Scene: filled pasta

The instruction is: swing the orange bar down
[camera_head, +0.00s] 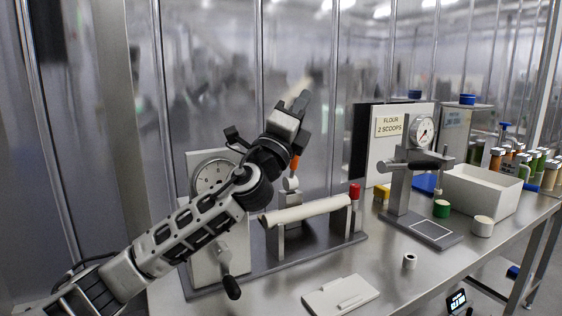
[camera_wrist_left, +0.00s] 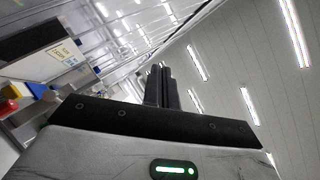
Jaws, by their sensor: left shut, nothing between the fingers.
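The orange bar (camera_head: 295,162) shows only as a short upright piece in the head view, just above a pale round fitting (camera_head: 291,183) on the bench fixture. My left arm and gripper hide the rest of it. My left gripper (camera_head: 302,101) is above the bar with its fingers pointing up. Its fingers are shut and hold nothing. The closed fingers also show in the left wrist view (camera_wrist_left: 161,86), with ceiling lights behind them. I cannot tell whether the wrist touches the bar. My right gripper is not in view.
A pale roller (camera_head: 305,211) lies across the fixture, with a red-capped post (camera_head: 355,191) at its right. A dial panel (camera_head: 213,168) stands behind my left arm. A dial stand (camera_head: 404,180) and white bin (camera_head: 481,189) are farther right. A white block (camera_head: 340,297) lies in front.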

